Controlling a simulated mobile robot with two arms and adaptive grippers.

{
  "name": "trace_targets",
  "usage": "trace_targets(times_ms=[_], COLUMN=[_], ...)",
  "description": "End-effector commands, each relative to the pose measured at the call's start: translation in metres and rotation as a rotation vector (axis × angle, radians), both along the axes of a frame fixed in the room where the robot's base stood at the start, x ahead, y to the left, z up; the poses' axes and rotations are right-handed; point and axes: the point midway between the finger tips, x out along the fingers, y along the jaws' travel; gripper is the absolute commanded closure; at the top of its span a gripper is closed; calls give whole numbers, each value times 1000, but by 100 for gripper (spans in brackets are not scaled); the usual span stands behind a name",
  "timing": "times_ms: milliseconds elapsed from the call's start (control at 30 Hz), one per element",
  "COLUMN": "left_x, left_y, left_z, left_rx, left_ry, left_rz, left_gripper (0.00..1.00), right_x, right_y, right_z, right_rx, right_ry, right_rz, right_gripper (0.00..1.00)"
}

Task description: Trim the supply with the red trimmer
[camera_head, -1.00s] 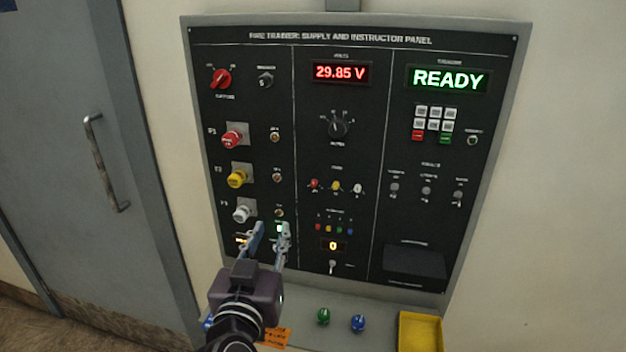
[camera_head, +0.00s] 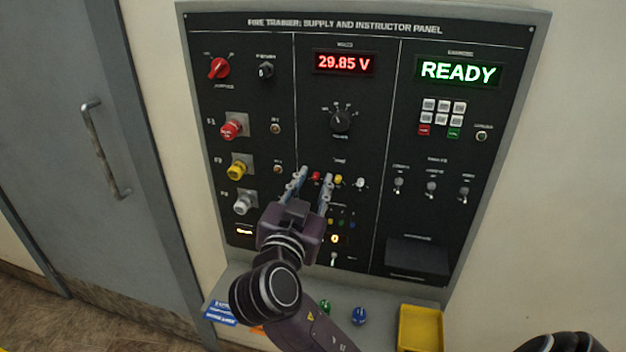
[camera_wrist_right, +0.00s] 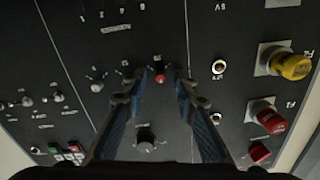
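The small red trimmer (camera_head: 316,177) is the leftmost of a row of three on the wall panel (camera_head: 420,205). The voltage display (camera_head: 344,63) reads 29.85 V in red. My right gripper (camera_head: 316,174) is open in front of the panel, one finger on each side of the red trimmer in the head view. In the right wrist view the red trimmer (camera_wrist_right: 160,78) shows between the spread fingers (camera_wrist_right: 163,84). No grip on it shows; I cannot tell how far the fingertips are from it. My left gripper is not in view.
A yellow trimmer (camera_head: 339,180) and a white one (camera_head: 360,183) sit close to the right. A rotary selector (camera_head: 340,121) is above. A green display (camera_head: 458,71) reads READY. The shelf below holds green (camera_head: 324,307) and blue (camera_head: 359,316) items and a yellow tray (camera_head: 421,309).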

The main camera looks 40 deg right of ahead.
Motion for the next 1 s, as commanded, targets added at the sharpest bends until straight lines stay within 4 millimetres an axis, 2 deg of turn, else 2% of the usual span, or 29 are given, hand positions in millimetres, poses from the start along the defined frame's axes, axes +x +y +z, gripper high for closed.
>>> trace_targets(times_ms=[167,400,733,1000], left_x=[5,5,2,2], left_y=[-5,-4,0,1], left_z=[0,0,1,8], left_rx=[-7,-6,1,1], left_ry=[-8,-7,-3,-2], left_rz=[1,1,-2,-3], left_gripper=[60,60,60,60], right_x=[0,0,0,0], right_y=[0,0,0,0], right_z=[0,0,0,0], right_rx=[0,-1,-9,-84], right_ry=[0,1,13,105], right_rz=[0,0,-1,-1], right_gripper=[76,100,100,100])
